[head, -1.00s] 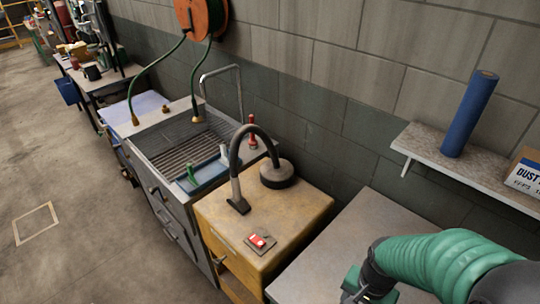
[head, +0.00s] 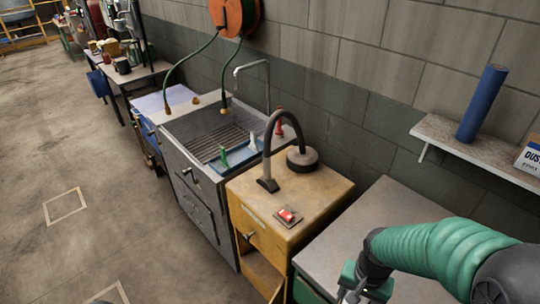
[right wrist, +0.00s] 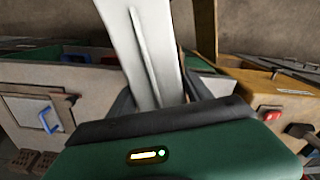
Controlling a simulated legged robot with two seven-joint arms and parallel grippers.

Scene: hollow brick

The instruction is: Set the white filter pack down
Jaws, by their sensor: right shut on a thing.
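My right gripper (head: 356,288) is at the lower right of the head view, by the front edge of the grey-topped bench, with its jaws partly cut off by the picture's bottom edge. In the right wrist view, a long white piece with a raised ridge (right wrist: 142,55) stands out from between the dark fingers. The gripper is shut on it; I take it to be the white filter pack. Its far end is cut off at the top of that view. My left gripper is not in view.
The grey bench top (head: 345,225) is clear where it shows. Left of it stands a yellow cabinet (head: 300,225) with a red switch (head: 287,215) and a bent black hose (head: 268,150). A sink (head: 205,135) lies beyond. A wall shelf (head: 450,140) holds a blue roll (head: 482,104).

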